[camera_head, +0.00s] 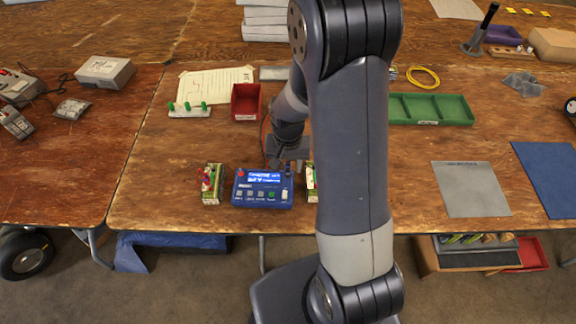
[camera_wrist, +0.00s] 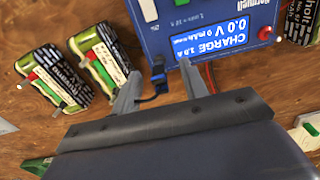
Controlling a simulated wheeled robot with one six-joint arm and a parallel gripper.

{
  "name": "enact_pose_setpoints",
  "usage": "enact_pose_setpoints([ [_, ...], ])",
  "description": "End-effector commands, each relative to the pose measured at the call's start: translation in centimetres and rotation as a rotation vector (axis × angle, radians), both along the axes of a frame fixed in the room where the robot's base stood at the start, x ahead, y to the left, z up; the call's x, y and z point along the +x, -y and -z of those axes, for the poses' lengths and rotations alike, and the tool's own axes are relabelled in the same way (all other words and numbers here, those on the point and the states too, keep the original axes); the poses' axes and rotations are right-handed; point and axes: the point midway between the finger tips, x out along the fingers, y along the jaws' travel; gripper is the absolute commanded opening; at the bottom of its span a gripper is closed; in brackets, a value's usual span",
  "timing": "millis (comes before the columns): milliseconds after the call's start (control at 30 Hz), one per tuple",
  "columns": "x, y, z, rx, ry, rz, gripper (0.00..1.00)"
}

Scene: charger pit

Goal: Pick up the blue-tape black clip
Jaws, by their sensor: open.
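The blue-tape black clip (camera_wrist: 157,76) shows in the wrist view as a small black piece with a blue band, beside the charger's near edge. A black lead runs from it. My gripper (camera_wrist: 158,64) is open, with one finger on each side of the clip. I cannot tell whether either finger touches it. In the head view my gripper (camera_head: 285,160) is low behind the blue charger (camera_head: 262,203), and the clip cannot be made out there. The charger (camera_wrist: 160,40) has a lit blue screen reading CHARGE and 0.0 V.
Two green batteries (camera_wrist: 52,82) (camera_wrist: 108,72) lie left of my fingers in the wrist view; another (camera_wrist: 302,20) is at top right. In the head view a battery (camera_head: 213,186) stands left of the charger. A red bin (camera_head: 246,116) and green tray (camera_head: 455,110) stand farther back.

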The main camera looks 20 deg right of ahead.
Motion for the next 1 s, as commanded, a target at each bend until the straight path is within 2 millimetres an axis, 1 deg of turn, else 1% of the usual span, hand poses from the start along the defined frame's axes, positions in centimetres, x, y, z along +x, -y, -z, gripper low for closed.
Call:
enact_pose_setpoints([
  [67,0.0,0.0,0.0,0.000,0.000,0.000,0.41],
  [533,0.0,0.0,0.0,0.000,0.000,0.000,0.03],
  [800,0.1,0.0,-0.3,0.000,0.002,0.000,0.03],
  [867,0.1,0.0,-0.8,0.000,0.003,0.000,0.03],
  [1000,0.1,0.0,-2.6,0.000,0.006,0.000,0.03],
])
